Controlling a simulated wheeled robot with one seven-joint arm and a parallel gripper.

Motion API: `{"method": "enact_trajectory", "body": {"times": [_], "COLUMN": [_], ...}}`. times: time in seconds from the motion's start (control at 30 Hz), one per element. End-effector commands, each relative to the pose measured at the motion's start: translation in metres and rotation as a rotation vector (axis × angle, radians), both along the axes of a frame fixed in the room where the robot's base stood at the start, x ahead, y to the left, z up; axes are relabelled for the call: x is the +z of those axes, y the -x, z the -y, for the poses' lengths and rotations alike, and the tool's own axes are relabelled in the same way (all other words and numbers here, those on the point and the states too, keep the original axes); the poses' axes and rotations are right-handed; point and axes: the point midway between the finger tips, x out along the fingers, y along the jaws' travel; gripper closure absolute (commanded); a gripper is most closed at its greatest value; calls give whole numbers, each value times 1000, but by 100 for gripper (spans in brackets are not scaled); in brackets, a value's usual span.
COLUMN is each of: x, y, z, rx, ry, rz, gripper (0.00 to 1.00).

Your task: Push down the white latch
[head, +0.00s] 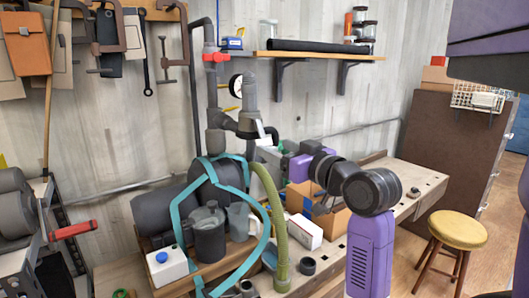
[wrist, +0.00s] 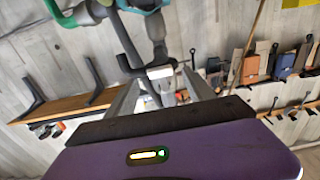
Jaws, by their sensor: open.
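A small white block, which looks like the white latch (wrist: 160,72), sits on a dark grey pipe assembly (wrist: 133,60) in the wrist view. My gripper (wrist: 161,80) is open, its two grey fingers pointing toward the pipe, one on each side of the white block in the picture. Whether they touch it I cannot tell. In the head view my purple arm reaches toward the grey upright pipe (head: 249,95) at the wall. The gripper end is small there and partly hidden by my own arm, and the latch cannot be made out clearly.
A wooden shelf (head: 305,55) with jars is on the wall. The workbench (head: 415,180) holds a grey canister (head: 208,235), teal straps (head: 262,250), a green hose (head: 272,205) and an orange-brown box (head: 330,215) below my arm. A yellow stool (head: 458,229) stands at right.

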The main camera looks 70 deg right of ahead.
Motion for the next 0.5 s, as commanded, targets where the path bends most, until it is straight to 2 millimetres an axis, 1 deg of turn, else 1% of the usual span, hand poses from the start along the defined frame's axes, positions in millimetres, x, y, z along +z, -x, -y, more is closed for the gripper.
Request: {"method": "enact_trajectory", "body": {"times": [0.03,0.07,0.13,0.3,0.5], "x": [-5,-5,2,2,1], "y": [-4,-5,-15,-36,-48], "z": [2,3,9,22,29], "rx": [0,-1,1,-1,-1], "ry": [4,5,-2,-3,0], "rz": [2,2,0,1,1], "gripper": [38,38,38,38,38]}}
